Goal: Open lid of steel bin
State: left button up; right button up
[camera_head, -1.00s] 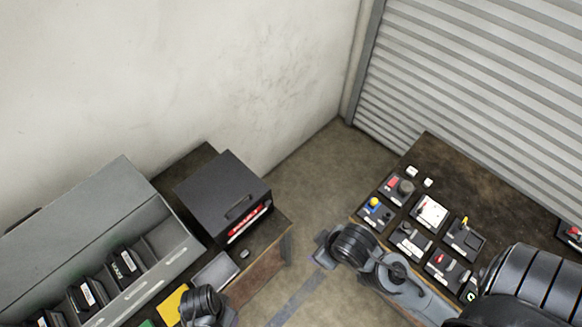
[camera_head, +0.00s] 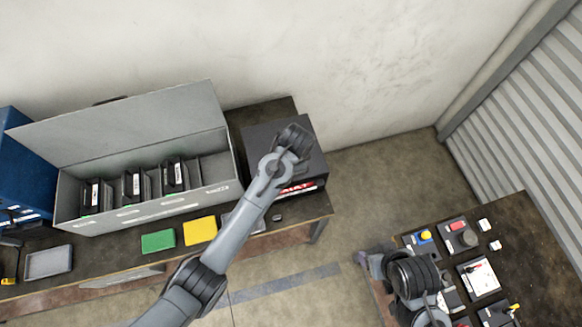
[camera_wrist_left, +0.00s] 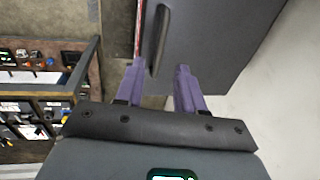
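The dark steel bin (camera_head: 318,165) with a red label reading "FAULT" stands on the left table against the wall, its lid shut. My left arm reaches over it in the head view and hides much of its top. In the left wrist view, my left gripper (camera_wrist_left: 158,76) has two purple fingers spread apart and empty. The lid's bar handle (camera_wrist_left: 161,40) lies just beyond the fingertips, roughly in line with the gap; contact cannot be told. My right gripper (camera_head: 364,262) is low by the right table, mostly hidden by its wrist.
A long grey bin (camera_head: 148,215) with a raised lid holds several black modules beside the dark bin. Green (camera_head: 158,241) and yellow (camera_head: 200,230) pads lie in front. The right table (camera_head: 530,235) carries several switch panels. Floor shows between the tables.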

pick_arm(q)
jog(key=shift+w+a+f, duration=0.1)
jog(key=shift+w+f, duration=0.1)
jog(key=shift+f, duration=0.85)
jog(key=shift+w+f, duration=0.2)
jog(key=shift+f, duration=0.8)
jog(key=shift+w+a+f, duration=0.1)
jog(key=shift+w+f, duration=0.1)
jog(key=shift+f, duration=0.85)
grip_shut()
